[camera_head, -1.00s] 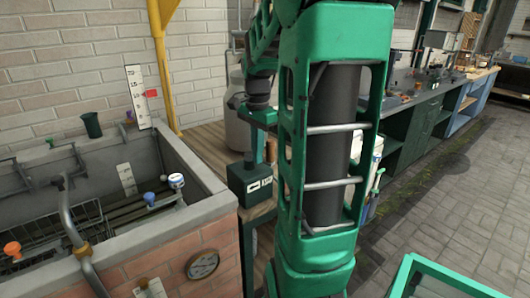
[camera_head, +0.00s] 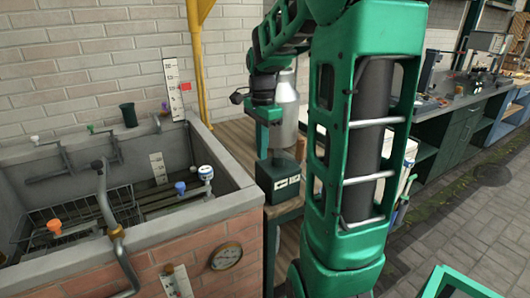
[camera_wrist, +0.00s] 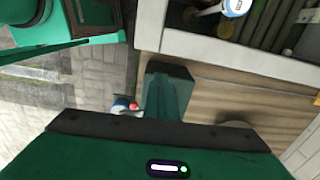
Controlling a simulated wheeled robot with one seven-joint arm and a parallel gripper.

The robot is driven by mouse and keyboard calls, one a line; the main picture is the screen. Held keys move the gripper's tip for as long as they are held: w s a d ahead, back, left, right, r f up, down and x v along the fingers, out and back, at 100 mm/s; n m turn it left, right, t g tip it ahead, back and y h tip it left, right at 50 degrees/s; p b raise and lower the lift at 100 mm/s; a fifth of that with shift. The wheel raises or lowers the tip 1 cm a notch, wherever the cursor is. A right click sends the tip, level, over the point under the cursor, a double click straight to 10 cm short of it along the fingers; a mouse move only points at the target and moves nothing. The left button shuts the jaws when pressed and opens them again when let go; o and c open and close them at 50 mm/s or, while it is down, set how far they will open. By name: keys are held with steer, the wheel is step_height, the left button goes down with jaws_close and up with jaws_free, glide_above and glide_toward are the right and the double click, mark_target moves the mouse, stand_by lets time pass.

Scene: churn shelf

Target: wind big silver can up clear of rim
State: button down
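My gripper (camera_head: 265,116) hangs in front of the can, above a dark green box (camera_head: 278,181) with a white label. It looks apart from both. In the wrist view the wide green body of my gripper fills the bottom, and the green box (camera_wrist: 168,92) lies beyond its dark front edge. The fingers are not clear enough to tell open from shut. I see nothing held.
A brick tank (camera_head: 190,250) with a grey rim, pipes, a wire rack and coloured knobs stands at left. A white scale board (camera_head: 174,88) with a red marker rises behind its rim. A yellow post (camera_head: 194,60) stands behind. Paved floor (camera_head: 465,220) is open at right.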

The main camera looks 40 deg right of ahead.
steer(key=shift+w, duration=0.7)
steer(key=c, duration=2)
jaws_free()
steer(key=shift+c, duration=0.2)
step_height(320, 180, up, 11)
steer(key=shift+f, duration=0.15)
steer(key=shift+a, duration=0.1)
steer(key=s+a+f+n, duration=0.4)
steer(key=s+f+n, duration=0.3)
steer(key=s, duration=0.4)
steer(key=s+a+f+n, duration=0.4)
steer(key=s+f+n, duration=0.2)
steer(key=s, duration=0.5)
step_height(320, 180, down, 2)
steer(key=shift+s+n, duration=0.35)
steer(key=shift+n, duration=0.05)
